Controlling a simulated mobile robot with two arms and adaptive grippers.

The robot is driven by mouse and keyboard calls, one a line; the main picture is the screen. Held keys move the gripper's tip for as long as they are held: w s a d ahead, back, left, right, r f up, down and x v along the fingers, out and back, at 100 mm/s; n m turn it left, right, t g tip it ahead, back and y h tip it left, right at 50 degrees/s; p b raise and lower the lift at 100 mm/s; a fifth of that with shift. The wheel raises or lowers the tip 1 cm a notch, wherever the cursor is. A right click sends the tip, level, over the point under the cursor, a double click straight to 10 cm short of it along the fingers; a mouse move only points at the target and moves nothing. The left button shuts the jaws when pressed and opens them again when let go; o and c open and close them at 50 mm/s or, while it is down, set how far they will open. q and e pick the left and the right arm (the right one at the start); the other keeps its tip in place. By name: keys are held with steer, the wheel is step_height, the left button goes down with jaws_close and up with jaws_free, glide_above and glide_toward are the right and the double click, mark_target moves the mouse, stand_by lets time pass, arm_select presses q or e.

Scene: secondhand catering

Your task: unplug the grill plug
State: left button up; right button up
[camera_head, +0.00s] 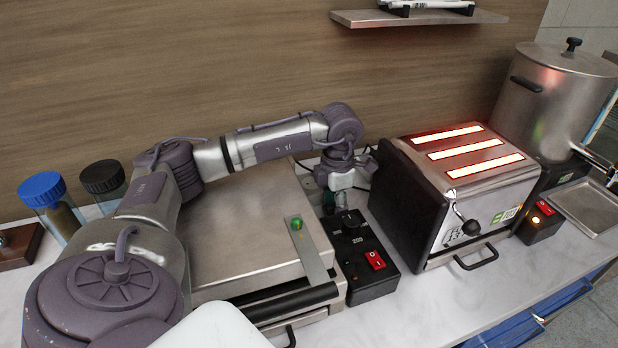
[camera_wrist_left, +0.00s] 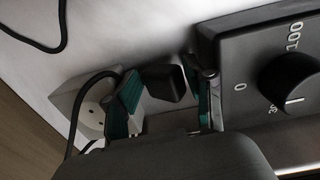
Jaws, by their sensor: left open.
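The grill (camera_head: 245,225) has a flat steel lid with a lit green lamp. Its black control box (camera_head: 368,278) has a red switch; the dial side fills the right of the left wrist view (camera_wrist_left: 270,85). My left arm reaches over the grill, and my left gripper (camera_head: 342,198) points down behind the control box. In the left wrist view the teal-padded fingers (camera_wrist_left: 163,100) are open, one on each side of a black block that looks like the plug (camera_wrist_left: 166,82). I cannot tell whether they touch it. A white socket block (camera_wrist_left: 83,112) is beside the left finger.
A toaster (camera_head: 450,195) with glowing slots stands right of the control box. A steel pot (camera_head: 550,105) is farther right. Two jars (camera_head: 52,203) stand at the left. A shelf (camera_head: 420,18) hangs above. A black cable (camera_wrist_left: 45,45) lies near the socket.

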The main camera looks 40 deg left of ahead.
arm_select(q)
steer(key=r, duration=0.7)
steer(key=shift+w+d+r, duration=0.1)
steer(key=shift+d, duration=0.3)
steer(key=shift+d+r, duration=0.2)
steer(key=shift+r, duration=0.15)
steer(key=shift+r+p, duration=0.2)
steer(key=shift+p, duration=0.1)
steer(key=shift+a+r+p, duration=0.4)
steer(key=shift+a, duration=0.1)
steer(key=shift+a+r+p, duration=0.1)
steer(key=shift+r+p, duration=0.2)
steer(key=shift+r, duration=0.1)
step_height(320, 180, up, 6)
steer(key=p, duration=0.4)
steer(key=shift+s, duration=0.2)
